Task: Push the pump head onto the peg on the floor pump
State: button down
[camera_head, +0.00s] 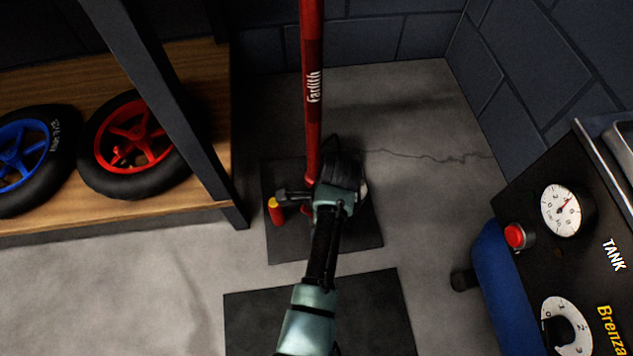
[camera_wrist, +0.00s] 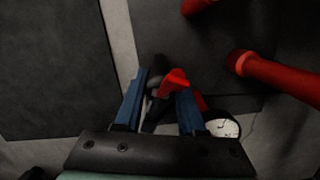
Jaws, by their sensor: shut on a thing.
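The floor pump (camera_head: 312,85) has a tall red barrel on a dark base plate (camera_head: 285,245); its barrel also shows at right in the wrist view (camera_wrist: 275,76). My gripper (camera_wrist: 165,92) reaches down beside the barrel's foot, its blue fingers shut on the pump head (camera_wrist: 174,78), a small black piece with a red part. In the head view my gripper (camera_head: 341,178) covers the pump head. A short red post with a yellow top (camera_head: 276,211), apparently the peg, stands left of my gripper. A red piece at the top edge of the wrist view (camera_wrist: 197,5) may be this post.
A white gauge (camera_wrist: 223,128) sits right of my fingers, low by the pump. A wooden shelf (camera_head: 205,130) with blue and red wheels stands left, its dark upright close to the pump. A TANK panel (camera_head: 575,245) stands right. A dark mat (camera_head: 245,320) lies in front.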

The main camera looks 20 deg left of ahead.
jog(key=shift+f, duration=0.15)
jog(key=shift+c, duration=2.1)
grip_release()
jog(key=r+p, duration=0.4)
jog(key=r, duration=0.1)
jog(key=d+r+p, duration=0.1)
jog(key=r+p, duration=0.1)
jog(key=shift+w+r, duration=0.25)
